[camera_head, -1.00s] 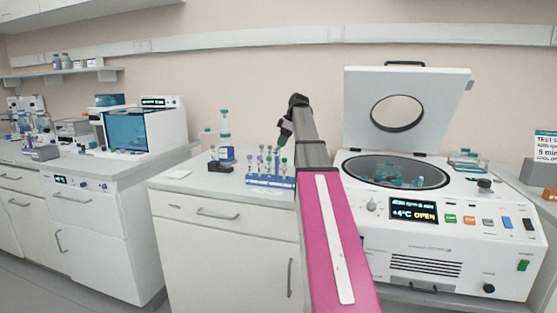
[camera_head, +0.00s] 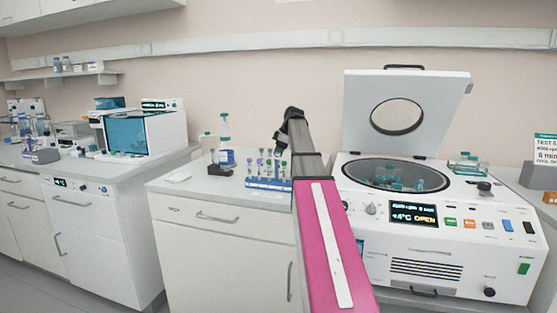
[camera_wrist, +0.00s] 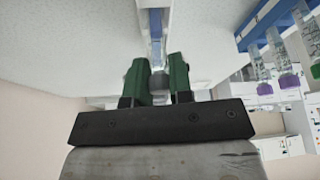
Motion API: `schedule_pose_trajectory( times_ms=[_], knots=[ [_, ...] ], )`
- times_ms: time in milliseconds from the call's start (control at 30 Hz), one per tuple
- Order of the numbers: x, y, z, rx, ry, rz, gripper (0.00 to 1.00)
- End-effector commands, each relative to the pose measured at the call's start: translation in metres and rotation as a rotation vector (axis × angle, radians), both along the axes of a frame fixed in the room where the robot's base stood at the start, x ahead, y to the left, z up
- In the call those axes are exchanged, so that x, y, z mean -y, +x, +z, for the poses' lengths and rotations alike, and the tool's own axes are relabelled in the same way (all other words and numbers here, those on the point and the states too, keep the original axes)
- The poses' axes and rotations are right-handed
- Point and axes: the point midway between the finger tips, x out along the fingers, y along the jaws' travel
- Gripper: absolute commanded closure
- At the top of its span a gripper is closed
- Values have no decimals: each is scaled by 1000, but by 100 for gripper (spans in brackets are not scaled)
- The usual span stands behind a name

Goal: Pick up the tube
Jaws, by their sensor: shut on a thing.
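My gripper (camera_wrist: 160,78) has two green fingers, shut on a clear tube with a blue part (camera_wrist: 156,24) in the wrist view. The tube runs from between the fingers toward the top edge of the picture. In the head view my gripper (camera_head: 282,142) is small and dark, above the blue tube rack (camera_head: 268,185); I cannot make out the held tube there. The rack holds several tubes with purple and green caps. The rack (camera_wrist: 262,20) also shows at the upper right of the wrist view, with purple-capped tubes in it, beside my gripper.
An open centrifuge (camera_head: 440,205) with its lid (camera_head: 440,105) raised stands at the right of my arm. The counter's left front is mostly clear.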

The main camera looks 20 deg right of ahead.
Motion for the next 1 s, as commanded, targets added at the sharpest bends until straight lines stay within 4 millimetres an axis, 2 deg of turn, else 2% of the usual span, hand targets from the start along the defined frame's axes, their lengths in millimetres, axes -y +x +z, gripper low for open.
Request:
schedule_pose_trajectory(
  times_ms=[267,467,800,1000],
  knots=[
    [0,1,13,1,0,0,93],
    [0,1,43,2,-1,0,93],
    [-56,-33,78,3,0,3,93],
    [-82,-47,96,1,0,2,93]
  ],
)
